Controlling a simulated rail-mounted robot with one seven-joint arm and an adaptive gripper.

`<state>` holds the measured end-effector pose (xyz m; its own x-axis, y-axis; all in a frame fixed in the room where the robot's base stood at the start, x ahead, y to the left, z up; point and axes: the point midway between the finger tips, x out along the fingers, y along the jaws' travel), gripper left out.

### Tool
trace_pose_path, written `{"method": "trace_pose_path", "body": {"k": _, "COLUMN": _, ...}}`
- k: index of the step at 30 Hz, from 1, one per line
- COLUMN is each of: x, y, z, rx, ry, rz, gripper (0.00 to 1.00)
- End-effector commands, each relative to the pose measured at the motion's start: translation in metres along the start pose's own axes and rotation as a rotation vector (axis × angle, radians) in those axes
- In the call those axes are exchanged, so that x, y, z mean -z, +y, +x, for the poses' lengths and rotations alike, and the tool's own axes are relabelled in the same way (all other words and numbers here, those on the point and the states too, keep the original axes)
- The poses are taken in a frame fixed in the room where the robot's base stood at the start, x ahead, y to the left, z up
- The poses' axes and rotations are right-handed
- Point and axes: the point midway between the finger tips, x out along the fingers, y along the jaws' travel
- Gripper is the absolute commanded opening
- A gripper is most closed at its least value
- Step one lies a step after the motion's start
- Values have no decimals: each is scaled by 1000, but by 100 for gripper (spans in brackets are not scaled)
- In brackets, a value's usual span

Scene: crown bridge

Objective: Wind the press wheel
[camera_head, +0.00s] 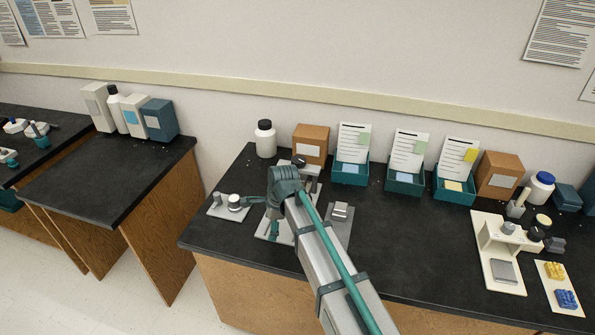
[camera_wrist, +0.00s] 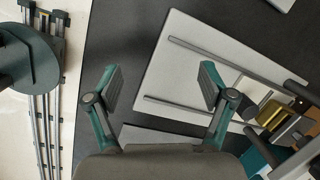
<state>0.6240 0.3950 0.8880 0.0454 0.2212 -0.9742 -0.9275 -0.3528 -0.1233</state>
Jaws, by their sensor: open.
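My gripper (camera_wrist: 157,87) is open and empty in the wrist view, its two teal-backed grey fingers spread above the bench. A pale base plate with metal rods (camera_wrist: 215,60) lies below and to the right of the fingers. A brass-coloured cylinder (camera_wrist: 270,112) and a teal block stand at its right edge, partly cut off. I cannot tell whether that knob is the press wheel. No finger visibly touches a wheel.
A small plate with round metal parts (camera_head: 228,206) lies left of my arm, and a grey plate with a block (camera_head: 340,222) lies right. Teal card boxes (camera_head: 404,183) line the back. A white stand (camera_head: 490,250) is at the right.

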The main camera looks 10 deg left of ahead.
Motion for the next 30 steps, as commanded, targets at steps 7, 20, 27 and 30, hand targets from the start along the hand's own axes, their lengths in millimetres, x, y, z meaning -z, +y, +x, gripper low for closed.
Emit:
{"method": "trace_pose_path", "body": {"k": 7, "x": 0, "y": -129, "z": -54, "rx": 143, "ry": 412, "rz": -339, "gripper": 82}}
{"method": "trace_pose_path", "body": {"k": 20, "x": 42, "y": -202, "z": -136, "rx": 93, "ry": 899, "rz": -705, "gripper": 82}}
{"method": "trace_pose_path", "body": {"k": 27, "x": 58, "y": -210, "z": -123, "rx": 86, "ry": 897, "rz": -714, "gripper": 82}}
{"method": "trace_pose_path", "body": {"k": 30, "x": 68, "y": -217, "z": -112, "rx": 86, "ry": 896, "rz": -714, "gripper": 82}}
